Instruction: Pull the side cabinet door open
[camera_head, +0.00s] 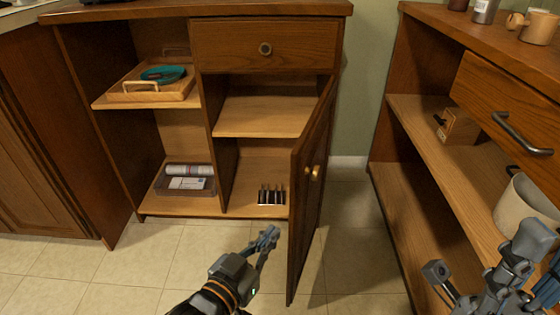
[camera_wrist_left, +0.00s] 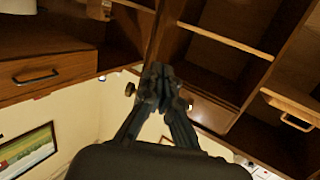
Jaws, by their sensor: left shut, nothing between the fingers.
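The side cabinet door (camera_head: 308,210) is brown wood and stands swung well open, its edge toward me, at the right side of the middle cabinet. A small brass knob (camera_head: 316,173) sits on its outer face. My left gripper (camera_head: 268,238) is shut and empty, low in front of the open compartment and left of the door. In the left wrist view its fingertips (camera_wrist_left: 160,82) are together, with a dark round knob (camera_wrist_left: 130,89) beside them. My right gripper (camera_head: 500,275) shows partly at the lower right; its jaw state is unclear.
The opened compartment has a shelf (camera_head: 262,116) and several small dark bottles (camera_head: 271,195) on its floor. A drawer (camera_head: 265,46) above is closed. Left shelves hold a wooden tray (camera_head: 150,93) and a box (camera_head: 186,180). A right cabinet holds a white pot (camera_head: 525,207). Tiled floor is free.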

